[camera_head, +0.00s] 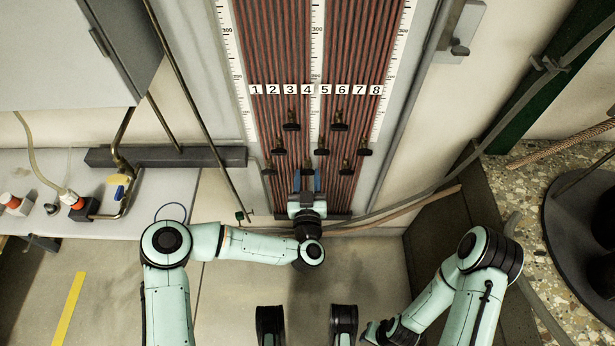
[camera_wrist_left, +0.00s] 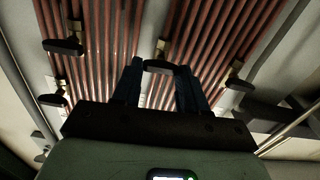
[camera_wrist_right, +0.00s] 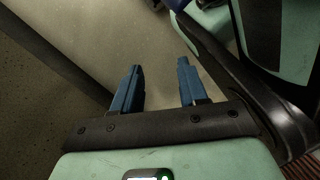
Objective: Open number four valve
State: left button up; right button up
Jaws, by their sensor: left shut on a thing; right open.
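The label for number 4 (camera_head: 307,89) is in the row of white number tags on the panel. Below it, in the lowest row of valves, is the number four valve (camera_head: 307,165), with a brass stem and a black handle. My left gripper (camera_head: 307,178) reaches up to this handle. In the left wrist view, the blue fingers stand on either side of the black handle (camera_wrist_left: 160,66) and are shut on it. The handle's exact angle is hard to tell. In the right wrist view, my right gripper (camera_wrist_right: 160,65) is open and empty, low over the floor.
Several other black-handled valves surround it closely, including one at upper left (camera_head: 291,127) and one at lower right (camera_head: 345,170). A bench (camera_head: 130,213) with fittings is at left. A speckled ledge (camera_head: 530,205) with a dark round object is at right.

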pick_arm(q)
jog(key=n+p, duration=0.3)
jog(key=p, duration=0.1)
jog(key=shift+r+n, duration=0.15)
jog(key=shift+n, duration=0.25)
jog(key=shift+a+n, duration=0.1)
jog(key=shift+n, duration=0.4)
jog(key=n, duration=0.2)
jog(key=shift+n, duration=0.4)
jog(key=n, duration=0.3)
jog(key=shift+a+f+n, duration=0.1)
jog(key=shift+f+n, duration=0.15)
jog(key=shift+n, duration=0.05)
jog(key=shift+f+n, duration=0.15)
jog(key=shift+n, duration=3.55)
pick_arm(e)
jog(key=w+a+r+t, duration=0.1)
jog(key=w+r+t, duration=0.2)
jog(key=w+r, duration=0.3)
jog(key=shift+w+r+n, duration=0.3)
jog(key=shift+w+r, duration=0.1)
jog(key=shift+w, duration=1.05)
jog(key=shift+a, duration=0.1)
pick_arm(q)
jog(key=o, duration=1.1)
jog(key=shift+c, duration=0.2)
